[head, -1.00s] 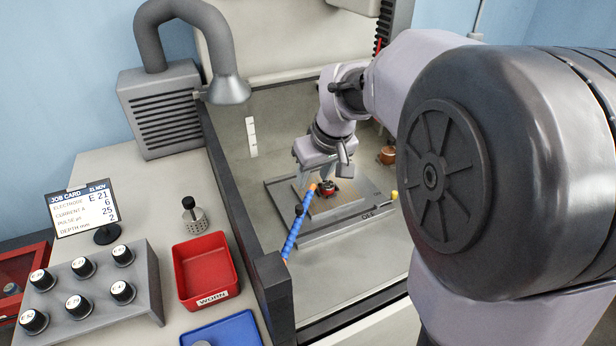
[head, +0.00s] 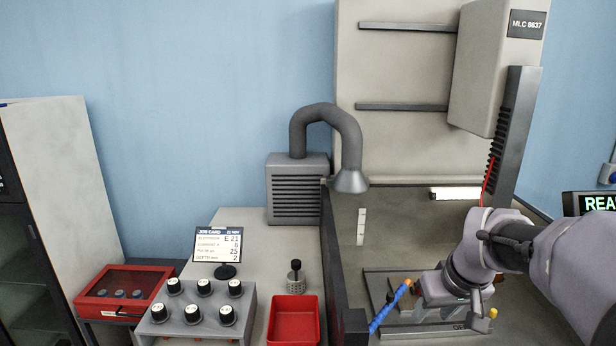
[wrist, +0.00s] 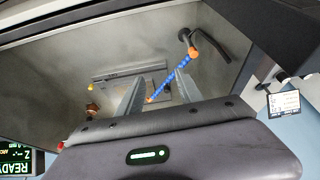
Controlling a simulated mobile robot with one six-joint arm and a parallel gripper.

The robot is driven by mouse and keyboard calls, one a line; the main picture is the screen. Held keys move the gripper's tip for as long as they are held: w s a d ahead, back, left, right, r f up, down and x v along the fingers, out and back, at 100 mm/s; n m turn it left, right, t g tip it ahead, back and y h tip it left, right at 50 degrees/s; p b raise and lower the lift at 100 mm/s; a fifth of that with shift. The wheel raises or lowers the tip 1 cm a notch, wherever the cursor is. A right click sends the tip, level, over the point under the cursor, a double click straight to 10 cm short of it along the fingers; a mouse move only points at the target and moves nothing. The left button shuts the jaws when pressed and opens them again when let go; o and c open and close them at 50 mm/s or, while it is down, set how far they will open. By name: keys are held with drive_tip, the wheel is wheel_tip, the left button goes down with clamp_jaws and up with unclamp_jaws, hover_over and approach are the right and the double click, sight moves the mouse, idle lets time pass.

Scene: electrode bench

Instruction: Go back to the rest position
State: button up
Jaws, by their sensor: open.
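My gripper (wrist: 158,98) shows in the wrist view with its two grey fingers apart and nothing seen between them but the machine tank below. In the head view my arm reaches in from the right, and the wrist end is over the tank; the fingertips are hard to make out there. A blue jointed hose with an orange nozzle (head: 390,306) rises just left of my gripper. It also crosses close to the fingers in the wrist view (wrist: 172,82). The work plate (wrist: 118,73) lies on the tank floor beneath.
Left of the tank wall (head: 338,265) are a red tray (head: 293,322), a grey holder with several round black-sided pieces (head: 200,318), a job card (head: 218,246) and a knurled holder (head: 296,283). The machine head (head: 497,65) hangs at the upper right. A display (head: 592,204) stands at the right edge.

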drive_tip(key=s+a+f+m+y+b, duration=0.1)
drive_tip(key=s+a+m+b, duration=0.1)
drive_tip(key=s+a, duration=0.5)
drive_tip(key=s+a+f+m+t+b, duration=0.1)
drive_tip(key=s+a, duration=0.6)
drive_tip(key=s, duration=0.8)
drive_tip(key=f+m+b, duration=0.1)
drive_tip(key=m+b, duration=0.1)
drive_tip(key=shift+a+f+y+b, duration=0.15)
drive_tip(key=shift+f+y+b, duration=0.15)
drive_tip(key=shift+y, duration=0.1)
drive_tip(key=shift+s, duration=0.1)
